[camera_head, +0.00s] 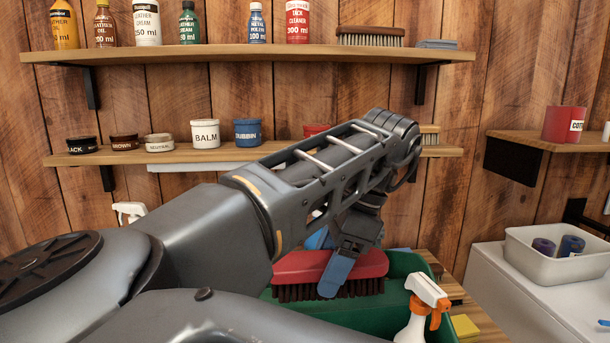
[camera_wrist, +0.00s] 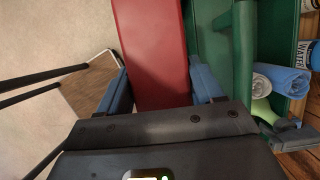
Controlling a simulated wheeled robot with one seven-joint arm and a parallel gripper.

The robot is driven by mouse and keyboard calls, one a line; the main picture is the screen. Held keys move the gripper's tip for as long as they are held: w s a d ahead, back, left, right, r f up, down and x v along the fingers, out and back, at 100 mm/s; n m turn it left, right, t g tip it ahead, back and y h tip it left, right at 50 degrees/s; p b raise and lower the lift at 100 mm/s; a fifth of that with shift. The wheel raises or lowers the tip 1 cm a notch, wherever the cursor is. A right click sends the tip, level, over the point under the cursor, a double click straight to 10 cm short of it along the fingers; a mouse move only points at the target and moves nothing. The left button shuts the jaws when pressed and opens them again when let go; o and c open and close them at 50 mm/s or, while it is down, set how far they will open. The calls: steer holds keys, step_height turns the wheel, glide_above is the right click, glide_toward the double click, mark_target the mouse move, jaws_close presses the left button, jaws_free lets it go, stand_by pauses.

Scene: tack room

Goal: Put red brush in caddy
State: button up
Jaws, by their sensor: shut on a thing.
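My gripper (camera_head: 335,272) is shut on the red brush (camera_head: 300,264), with a blue finger across its near side. The brush is level, its dark bristles pointing down. The wrist view shows the brush (camera_wrist: 152,45) between the two blue fingers of my gripper (camera_wrist: 162,88). The green caddy (camera_head: 400,267) is under and around the brush in the head view. The wrist view shows the caddy (camera_wrist: 212,45) with its handle (camera_wrist: 243,50) to the right of the brush. I cannot tell whether the bristles touch the caddy floor. My arm hides the caddy's left part.
A white spray bottle (camera_head: 416,312) with an orange trigger stands at the caddy's right end. A yellow sponge (camera_head: 465,327) lies beside it. A rolled blue cloth (camera_wrist: 282,80) is right of the handle. Shelves (camera_head: 250,53) with bottles and tins line the wall behind my arm.

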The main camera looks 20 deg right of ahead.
step_height(320, 180, down, 14)
steer(key=b, duration=0.2)
steer(key=shift+b, duration=0.4)
stand_by(0.4)
steer(key=o, duration=1.4)
steer(key=shift+c, duration=0.2)
steer(key=v, duration=0.7)
steer(key=shift+r, duration=0.35)
steer(key=shift+s+d, duration=0.15)
